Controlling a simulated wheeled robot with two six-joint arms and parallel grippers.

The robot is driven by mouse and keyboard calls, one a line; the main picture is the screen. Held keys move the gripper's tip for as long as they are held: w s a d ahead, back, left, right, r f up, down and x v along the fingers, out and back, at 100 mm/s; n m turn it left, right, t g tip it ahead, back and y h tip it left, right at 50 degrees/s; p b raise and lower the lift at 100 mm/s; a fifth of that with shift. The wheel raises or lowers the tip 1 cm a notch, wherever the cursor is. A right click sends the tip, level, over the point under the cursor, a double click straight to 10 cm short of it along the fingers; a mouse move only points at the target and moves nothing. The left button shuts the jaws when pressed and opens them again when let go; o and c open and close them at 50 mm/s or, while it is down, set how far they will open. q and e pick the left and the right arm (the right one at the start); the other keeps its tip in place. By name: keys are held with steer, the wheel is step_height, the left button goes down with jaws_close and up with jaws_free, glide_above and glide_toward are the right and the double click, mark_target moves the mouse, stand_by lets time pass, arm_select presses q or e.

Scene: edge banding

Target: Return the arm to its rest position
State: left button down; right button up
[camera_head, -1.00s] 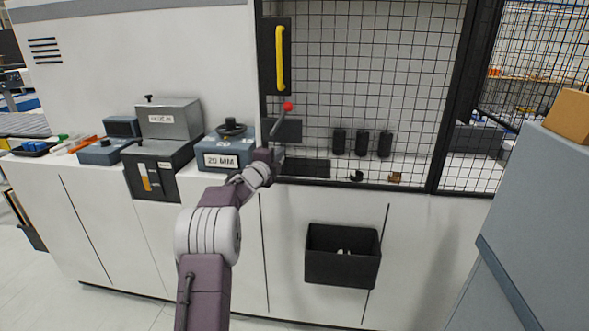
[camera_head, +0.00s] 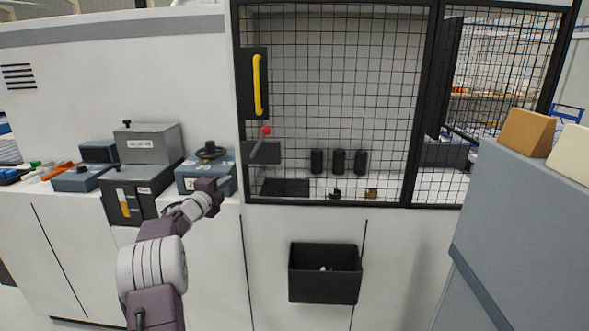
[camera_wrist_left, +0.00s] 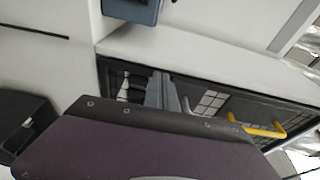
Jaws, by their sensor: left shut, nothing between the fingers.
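My left arm comes in from the bottom left of the head view. My left gripper (camera_head: 212,190) is a small dark tip in front of the blue-grey box with the black knob (camera_head: 222,165) and hides part of that box's label. In the left wrist view the grey fingers (camera_wrist_left: 165,92) are together, with nothing between them. The dark purple wrist housing (camera_wrist_left: 140,150) fills the bottom of that view. My right gripper is in neither view.
A white machine cabinet (camera_head: 130,65) carries a mesh door (camera_head: 335,90) with a yellow handle (camera_head: 257,85). A black bin (camera_head: 325,285) hangs on the front. A grey-blue panel (camera_head: 505,235) stands right.

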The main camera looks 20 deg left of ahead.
arm_select(q)
steer(key=s+d+f+n+g+y+p, duration=0.1)
steer(key=s+d+f+n+g+p, duration=0.25)
steer(key=s+d+n, duration=0.35)
steer(key=s+d+f+n+g+p, duration=0.3)
steer(key=d+f+n+g, duration=0.2)
steer(key=d, duration=0.5)
steer(key=s+d+f+n+g+p, duration=0.1)
steer(key=s+d, duration=0.3)
steer(key=s, duration=0.5)
steer(key=s+d+f+n+g+h+p, duration=0.1)
steer(key=s+d+f+g, duration=0.3)
steer(key=s, duration=0.5)
steer(key=s+d+f+n+g+h+p, duration=0.1)
steer(key=s+d+f+n+g, duration=0.1)
steer(key=s+d, duration=0.3)
steer(key=s+n+g, duration=0.1)
steer(key=s, duration=0.3)
steer(key=shift+d+f+n+p, duration=0.2)
steer(key=shift+d+n+p, duration=0.1)
steer(key=shift+p, duration=0.1)
